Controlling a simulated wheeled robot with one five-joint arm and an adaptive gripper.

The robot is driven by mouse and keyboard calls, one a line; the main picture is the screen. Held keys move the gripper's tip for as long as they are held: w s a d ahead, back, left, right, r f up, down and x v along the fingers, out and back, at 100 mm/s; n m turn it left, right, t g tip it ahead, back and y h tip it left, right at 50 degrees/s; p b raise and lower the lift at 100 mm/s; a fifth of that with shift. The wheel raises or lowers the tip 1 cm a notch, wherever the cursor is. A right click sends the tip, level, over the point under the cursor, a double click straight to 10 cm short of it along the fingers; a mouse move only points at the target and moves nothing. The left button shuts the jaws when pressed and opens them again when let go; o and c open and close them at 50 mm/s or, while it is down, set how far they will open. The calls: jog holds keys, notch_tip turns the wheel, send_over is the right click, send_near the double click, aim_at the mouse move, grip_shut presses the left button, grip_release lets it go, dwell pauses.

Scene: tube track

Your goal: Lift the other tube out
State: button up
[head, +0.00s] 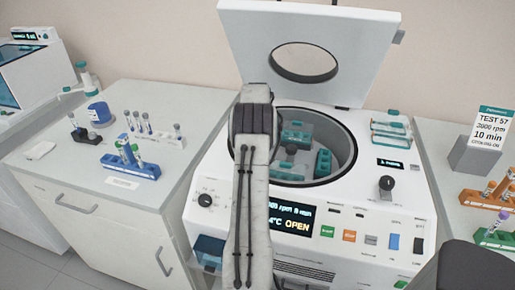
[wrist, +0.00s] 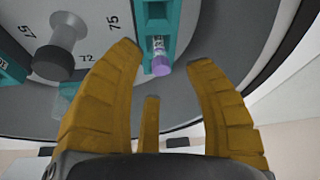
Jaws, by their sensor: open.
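A tube with a purple cap (wrist: 160,62) sits in a teal rotor bucket (wrist: 157,14) in the wrist view. My gripper (wrist: 165,58) is open there, its yellow-brown fingers to either side of the cap and apart from it. In the head view the centrifuge (head: 352,200) has its lid (head: 345,38) raised, and teal buckets (head: 323,163) show in its round bowl. My arm hides part of the bowl, and my gripper does not show in that view. The centrifuge display (head: 290,219) reads OPEN.
Orange (head: 480,199) and green (head: 492,238) racks stand at the right. The rotor hub (wrist: 57,55) rises beside my left finger.

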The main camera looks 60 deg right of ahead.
jog(key=shift+p+x, duration=1.75)
jog(key=shift+x, duration=0.2)
jog(key=shift+c, duration=0.2)
grip_shut()
